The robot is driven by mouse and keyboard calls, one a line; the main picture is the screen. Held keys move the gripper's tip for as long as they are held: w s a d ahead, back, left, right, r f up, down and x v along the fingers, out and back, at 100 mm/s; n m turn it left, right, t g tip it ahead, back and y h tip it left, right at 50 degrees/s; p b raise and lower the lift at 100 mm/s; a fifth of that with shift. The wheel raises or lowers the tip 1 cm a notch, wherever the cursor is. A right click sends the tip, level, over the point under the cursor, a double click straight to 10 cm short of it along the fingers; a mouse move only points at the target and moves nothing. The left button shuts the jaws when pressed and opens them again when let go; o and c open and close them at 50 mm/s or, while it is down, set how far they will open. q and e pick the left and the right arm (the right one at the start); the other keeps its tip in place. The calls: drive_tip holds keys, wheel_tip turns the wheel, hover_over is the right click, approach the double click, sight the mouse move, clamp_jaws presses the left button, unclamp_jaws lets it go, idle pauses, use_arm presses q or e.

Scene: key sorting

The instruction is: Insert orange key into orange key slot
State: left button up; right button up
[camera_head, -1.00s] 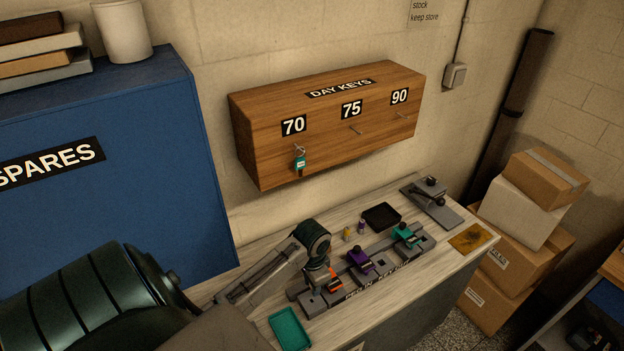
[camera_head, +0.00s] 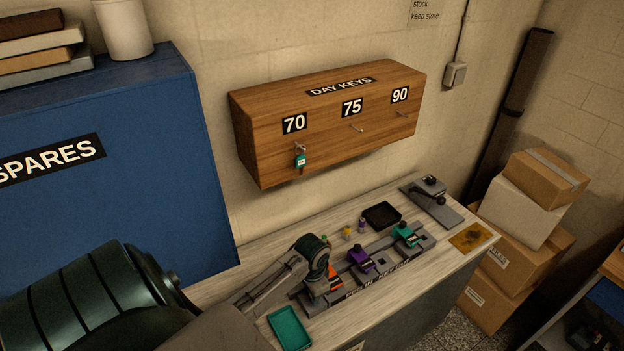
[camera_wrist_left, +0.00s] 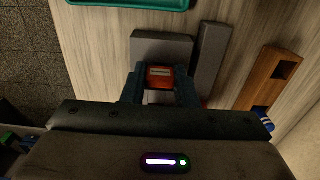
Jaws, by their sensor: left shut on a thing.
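The left gripper (camera_head: 318,287) is down at the near-left end of a grey key rack (camera_head: 375,281) on the workbench. In the left wrist view its two dark fingers are closed on an orange piece (camera_wrist_left: 160,75), which I take for the orange key. It sits over a grey block (camera_wrist_left: 163,45). More orange (camera_head: 335,276) shows beside the fingers in the head view. The orange slot is largely hidden by the gripper, so I cannot tell how deep the key sits. The right gripper is not in view.
Purple (camera_head: 361,260) and teal (camera_head: 406,236) pieces stand along the rack. A teal tray (camera_head: 290,328) lies in front, a black tray (camera_head: 382,216) behind. A wooden DAY KEYS box (camera_head: 333,146) hangs above. A blue SPARES cabinet (camera_head: 100,205) stands left.

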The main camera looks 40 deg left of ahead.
use_arm(q)
drive_tip(key=shift+f, duration=0.15)
drive_tip(key=o, duration=1)
wheel_tip(320, 180, up, 10)
drive_tip(key=b, duration=0.2)
drive_tip(key=shift+f+b, duration=0.2)
drive_tip(key=shift+b, duration=0.15)
drive_tip(key=shift+r, duration=0.6)
